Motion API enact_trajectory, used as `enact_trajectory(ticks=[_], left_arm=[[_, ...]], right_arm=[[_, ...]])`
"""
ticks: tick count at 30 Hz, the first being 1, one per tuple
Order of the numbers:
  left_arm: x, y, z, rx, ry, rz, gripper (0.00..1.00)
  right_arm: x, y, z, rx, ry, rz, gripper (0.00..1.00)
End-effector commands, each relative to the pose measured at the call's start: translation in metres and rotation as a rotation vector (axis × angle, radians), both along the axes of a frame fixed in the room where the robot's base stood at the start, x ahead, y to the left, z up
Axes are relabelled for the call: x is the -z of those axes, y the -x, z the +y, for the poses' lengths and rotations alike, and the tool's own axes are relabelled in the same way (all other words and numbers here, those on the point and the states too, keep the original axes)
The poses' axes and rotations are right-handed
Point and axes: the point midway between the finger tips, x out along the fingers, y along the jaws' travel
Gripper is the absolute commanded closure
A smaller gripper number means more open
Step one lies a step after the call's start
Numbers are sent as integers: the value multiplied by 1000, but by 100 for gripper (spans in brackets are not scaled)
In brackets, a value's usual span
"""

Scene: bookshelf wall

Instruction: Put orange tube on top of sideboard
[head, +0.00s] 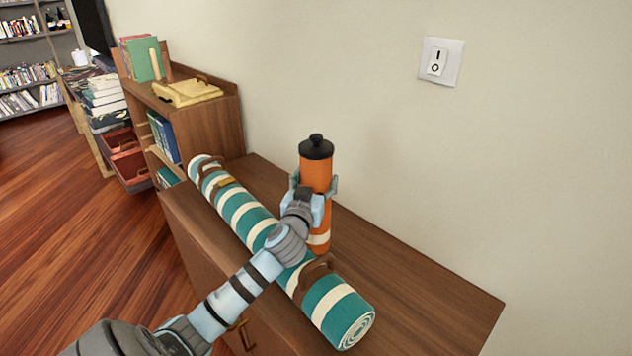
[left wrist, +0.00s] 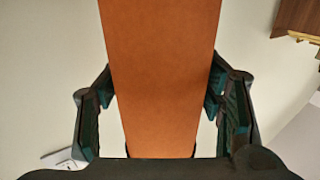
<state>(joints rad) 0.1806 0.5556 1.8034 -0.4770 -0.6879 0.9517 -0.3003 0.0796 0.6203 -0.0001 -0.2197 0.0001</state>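The orange tube (head: 316,174) has a black cap and a pale band near its bottom. It is upright over the wooden sideboard (head: 410,285), behind the striped rolled mat. Its bottom is partly hidden by the mat and my arm, so I cannot tell whether it touches the top. My left gripper (head: 314,187) has its fingers on both sides of the tube's middle and appears shut on it. In the left wrist view the tube (left wrist: 160,75) fills the space between the fingers (left wrist: 160,95), with their far ends against its sides. My right gripper is not in view.
A teal and white rolled mat (head: 244,212) with brown straps lies along the sideboard's front. A small bookcase (head: 212,124) with books and a yellow object stands at the left end. The wall, with a switch (head: 440,61), is behind. The sideboard's right end is clear.

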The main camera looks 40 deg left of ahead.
Motion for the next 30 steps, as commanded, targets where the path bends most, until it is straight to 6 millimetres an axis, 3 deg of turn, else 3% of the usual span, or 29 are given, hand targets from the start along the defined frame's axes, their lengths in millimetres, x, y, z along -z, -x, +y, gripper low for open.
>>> enact_trajectory(ticks=[3,13,16,30], left_arm=[[0,0,0,0,0,0,19],[-3,0,0,0,0,0,19],[-2,8,-4,1,-2,0,19],[-1,97,-48,1,0,1,19]], right_arm=[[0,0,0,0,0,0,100],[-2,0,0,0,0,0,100],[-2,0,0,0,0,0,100],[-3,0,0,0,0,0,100]])
